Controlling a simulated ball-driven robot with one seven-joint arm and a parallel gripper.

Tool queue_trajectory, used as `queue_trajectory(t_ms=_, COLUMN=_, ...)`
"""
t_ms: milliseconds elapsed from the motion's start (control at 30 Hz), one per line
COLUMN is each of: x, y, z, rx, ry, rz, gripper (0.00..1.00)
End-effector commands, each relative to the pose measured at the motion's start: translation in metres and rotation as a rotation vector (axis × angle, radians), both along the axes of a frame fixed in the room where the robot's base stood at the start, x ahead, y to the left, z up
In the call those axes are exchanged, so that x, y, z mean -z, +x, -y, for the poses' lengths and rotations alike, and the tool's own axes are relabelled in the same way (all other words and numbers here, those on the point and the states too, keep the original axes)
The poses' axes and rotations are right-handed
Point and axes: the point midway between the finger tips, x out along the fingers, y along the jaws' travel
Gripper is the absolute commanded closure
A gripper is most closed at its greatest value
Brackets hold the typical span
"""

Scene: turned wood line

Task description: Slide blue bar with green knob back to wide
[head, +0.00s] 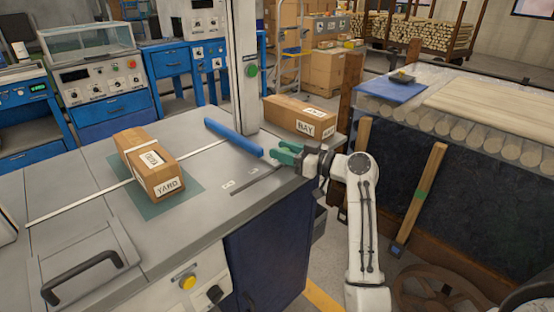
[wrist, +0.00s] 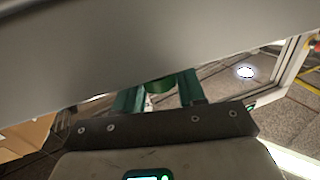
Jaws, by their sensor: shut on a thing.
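The blue bar (head: 232,137) lies slantwise over the grey worktop, from the foot of the pale column toward my gripper. My gripper (head: 283,153) is at the bar's near right end, its green fingers shut. In the wrist view the fingers (wrist: 158,92) close around a rounded green piece, the green knob (wrist: 158,85); in the head view the fingers hide it. A dark slot (head: 255,181) runs in the worktop just in front of my gripper. Two small white labels lie beside it, one nearer (head: 228,185) and one farther (head: 252,170); their words are too small to read.
A YARD carton (head: 148,165) sits on a green mat (head: 200,186), left of the bar, with a white strip crossing the worktop near it. A BAY carton (head: 300,117) stands behind my gripper. The pale column (head: 242,70) rises beside the bar. A grey surface fills the wrist view's top.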

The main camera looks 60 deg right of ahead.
Motion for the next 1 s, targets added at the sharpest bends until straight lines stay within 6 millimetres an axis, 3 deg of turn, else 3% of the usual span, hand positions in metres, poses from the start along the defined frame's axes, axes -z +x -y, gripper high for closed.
queue_trajectory(t_ms=300, x=-0.001, y=-0.002, z=0.005, rx=0.014, ry=-0.001, rz=0.0, gripper=1.0)
queue_trajectory(t_ms=333, x=0.0, y=-0.002, z=0.005, rx=0.014, ry=-0.001, rz=0.0, gripper=0.58)
queue_trajectory(t_ms=500, x=0.0, y=-0.002, z=0.005, rx=0.013, ry=-0.001, rz=0.0, gripper=0.41)
queue_trajectory(t_ms=800, x=0.0, y=-0.004, z=0.004, rx=0.009, ry=-0.001, rz=0.0, gripper=0.41)
queue_trajectory(t_ms=1000, x=0.0, y=-0.03, z=0.004, rx=0.012, ry=-0.001, rz=0.0, gripper=0.41)
